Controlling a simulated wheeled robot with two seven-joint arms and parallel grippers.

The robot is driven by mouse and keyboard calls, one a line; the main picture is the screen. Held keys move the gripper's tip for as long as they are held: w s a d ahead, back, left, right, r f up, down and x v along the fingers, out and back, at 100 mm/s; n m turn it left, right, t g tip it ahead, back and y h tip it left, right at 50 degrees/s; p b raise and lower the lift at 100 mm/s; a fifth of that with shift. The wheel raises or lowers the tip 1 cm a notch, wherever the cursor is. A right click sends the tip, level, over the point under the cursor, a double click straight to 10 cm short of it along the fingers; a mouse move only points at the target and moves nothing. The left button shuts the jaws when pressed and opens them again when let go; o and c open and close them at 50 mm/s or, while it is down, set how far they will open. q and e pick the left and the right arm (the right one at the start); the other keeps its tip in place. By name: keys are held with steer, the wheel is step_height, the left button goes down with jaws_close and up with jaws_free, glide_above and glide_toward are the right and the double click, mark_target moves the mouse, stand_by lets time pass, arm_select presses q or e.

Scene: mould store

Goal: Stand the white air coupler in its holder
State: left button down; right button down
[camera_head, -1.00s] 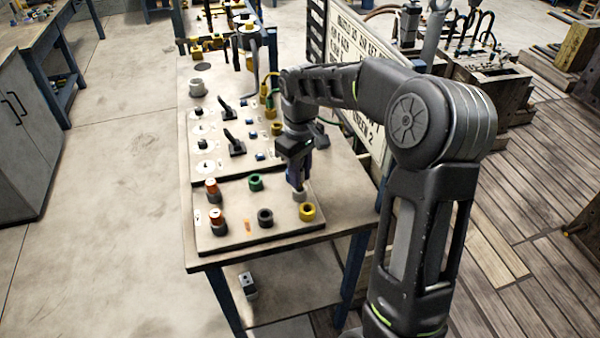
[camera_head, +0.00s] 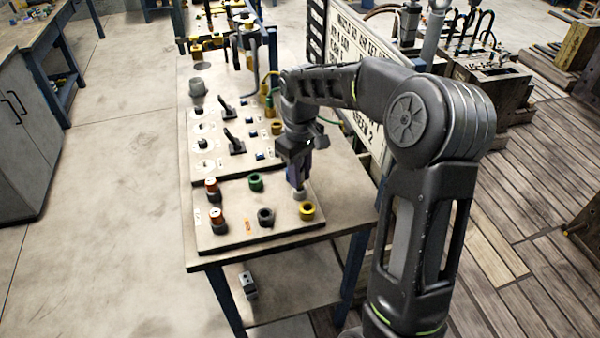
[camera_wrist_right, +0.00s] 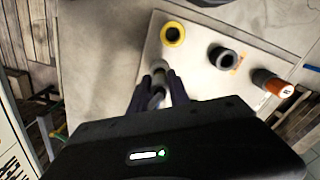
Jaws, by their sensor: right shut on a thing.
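My right gripper (camera_head: 297,186) points down over the right side of the near board and is shut on the white air coupler. In the wrist view the fingers (camera_wrist_right: 157,88) close around a pale cylinder, the white air coupler (camera_wrist_right: 157,97). A greyish round piece (camera_wrist_right: 160,66) shows just beyond the fingertips; it also shows below them in the head view (camera_head: 299,195). I cannot tell whether it is the holder or the coupler's lower end, nor whether the coupler is seated. My left gripper is not in view.
On the near board (camera_head: 240,238) stand a yellow ring (camera_head: 306,210), a dark ring (camera_head: 265,217), a green ring (camera_head: 256,182) and two orange-topped couplers (camera_head: 212,188) at the left. The yellow ring is close to my gripper. A sign panel (camera_head: 362,110) stands along the table's right side.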

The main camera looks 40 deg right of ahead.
steer(key=shift+f+b, duration=0.65)
steer(key=shift+f, duration=0.4)
stand_by(0.9)
steer(key=c, duration=1.1)
jaws_free()
steer(key=shift+c, duration=0.2)
steer(key=shift+a+f, duration=0.1)
steer(key=shift+c, duration=1)
steer(key=o, duration=0.4)
